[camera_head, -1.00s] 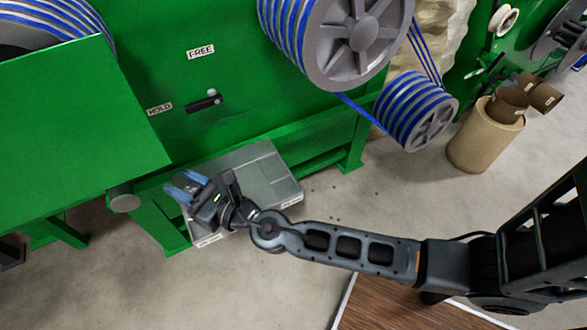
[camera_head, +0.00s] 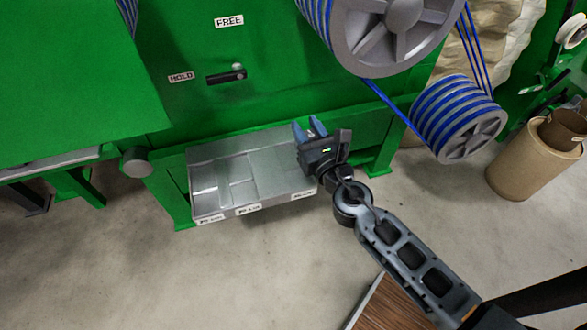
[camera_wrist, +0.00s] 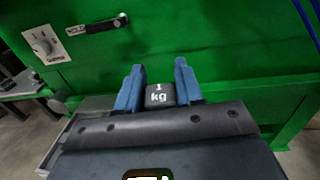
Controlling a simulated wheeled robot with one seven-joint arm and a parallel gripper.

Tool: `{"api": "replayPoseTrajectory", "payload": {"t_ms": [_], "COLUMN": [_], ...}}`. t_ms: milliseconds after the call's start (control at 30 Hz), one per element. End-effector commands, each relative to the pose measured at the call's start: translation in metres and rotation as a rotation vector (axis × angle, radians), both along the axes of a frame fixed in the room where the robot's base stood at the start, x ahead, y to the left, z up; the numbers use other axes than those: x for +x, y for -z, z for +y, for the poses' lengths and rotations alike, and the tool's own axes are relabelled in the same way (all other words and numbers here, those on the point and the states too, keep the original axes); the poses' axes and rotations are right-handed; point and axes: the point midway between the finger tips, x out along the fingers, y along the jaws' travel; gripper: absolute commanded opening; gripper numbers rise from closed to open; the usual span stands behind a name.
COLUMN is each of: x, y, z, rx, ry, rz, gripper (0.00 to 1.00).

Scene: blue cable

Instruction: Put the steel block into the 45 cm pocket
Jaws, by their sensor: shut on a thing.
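My gripper (camera_head: 310,128) is shut on a small dark grey block (camera_wrist: 160,95), which shows between the blue fingertips in the wrist view and is marked "1 kg". The gripper is at the right end of a grey metal tray (camera_head: 215,155) in the head view. The tray has recessed pockets. White labels (camera_head: 248,209) run along its front edge, too small to read, so I cannot tell which pocket is the 45 cm one. A bright, shiny strip shows in the left pocket.
A green machine with a black lever (camera_head: 226,77) between "FREE" and "HOLD" signs stands behind the tray. A cardboard drum (camera_head: 528,165) stands on the right. The floor in front of the tray is clear.

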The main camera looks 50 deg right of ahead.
Motion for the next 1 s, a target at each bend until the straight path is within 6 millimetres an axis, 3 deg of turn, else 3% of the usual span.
{"api": "replayPoseTrajectory", "payload": {"t_ms": [200,367,1000], "x": [-0.013,-0.01,0.09], "y": [0.003,0.008,0.069], "z": [-0.021,-0.026,-0.042], "rx": [-0.001,-0.001,0.0], "ry": [0.066,0.08,0.08], "rz": [-0.005,-0.007,-0.008], "gripper": [0.0,0.0,0.0]}}
